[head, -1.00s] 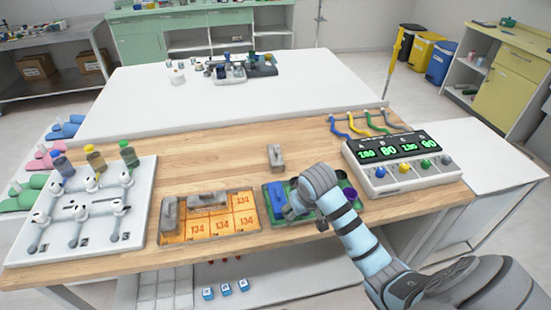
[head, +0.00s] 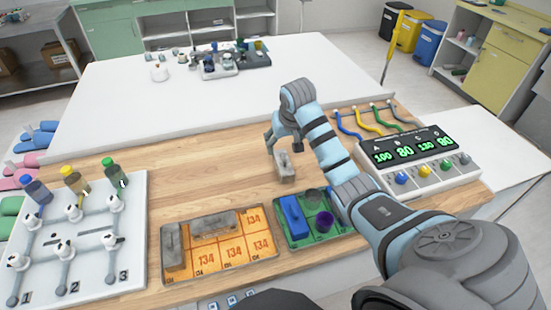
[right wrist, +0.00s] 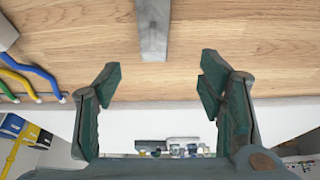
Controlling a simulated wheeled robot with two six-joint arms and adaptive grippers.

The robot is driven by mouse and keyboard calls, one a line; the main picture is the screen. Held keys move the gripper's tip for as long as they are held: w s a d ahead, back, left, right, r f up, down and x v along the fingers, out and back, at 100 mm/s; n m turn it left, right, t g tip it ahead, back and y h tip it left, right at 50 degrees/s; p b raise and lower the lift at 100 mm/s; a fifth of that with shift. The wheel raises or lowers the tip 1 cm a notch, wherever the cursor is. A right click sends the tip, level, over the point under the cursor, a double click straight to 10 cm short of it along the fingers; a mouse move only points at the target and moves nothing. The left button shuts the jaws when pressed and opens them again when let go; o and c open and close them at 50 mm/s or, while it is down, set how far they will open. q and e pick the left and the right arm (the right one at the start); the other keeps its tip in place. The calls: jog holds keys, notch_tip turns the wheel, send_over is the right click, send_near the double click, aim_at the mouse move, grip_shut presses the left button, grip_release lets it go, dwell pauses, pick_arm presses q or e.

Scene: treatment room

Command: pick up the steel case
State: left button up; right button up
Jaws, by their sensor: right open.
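A grey metal piece (head: 284,166), which looks like the steel case, stands on the wooden worktop near its middle in the head view. In the right wrist view the grey metal piece (right wrist: 152,28) is at the top centre, ahead of the gap between the fingers. My right gripper (head: 283,144) is just behind and above it in the head view. In the right wrist view my right gripper (right wrist: 160,82) is open, with nothing between its fingertips. My left gripper is not in view.
An orange tray (head: 233,257) with other grey metal pieces lies at the front. A green tray (head: 325,237) holds blue and purple items. A white valve board (head: 130,265) is at the left. A display box (head: 440,180) with coloured cables stands right. Worktop left of the piece is clear.

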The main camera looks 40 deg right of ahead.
aim_at(284, 159)
jog(key=f, duration=0.2)
jog(key=d+f+b, duration=0.1)
jog(key=f, duration=0.2)
jog(key=shift+w+d+f, duration=0.1)
jog(key=shift+d+f, duration=0.1)
jog(key=shift+f, duration=0.15)
jog(key=x, duration=0.2)
jog(key=b+x, duration=0.1)
jog(key=x, duration=0.1)
jog(key=b+x, duration=0.1)
jog(key=x, duration=0.2)
jog(key=shift+w+r, duration=0.1)
jog(key=shift+w, duration=0.15)
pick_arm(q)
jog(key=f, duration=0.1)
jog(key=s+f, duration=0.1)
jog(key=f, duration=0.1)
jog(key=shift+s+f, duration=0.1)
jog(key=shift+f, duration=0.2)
pick_arm(e)
jog(key=shift+s+r, duration=0.1)
jog(key=shift+r, duration=0.05)
jog(key=shift+c, duration=1)
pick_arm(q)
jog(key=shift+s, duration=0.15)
pick_arm(e)
jog(key=c, duration=1.2)
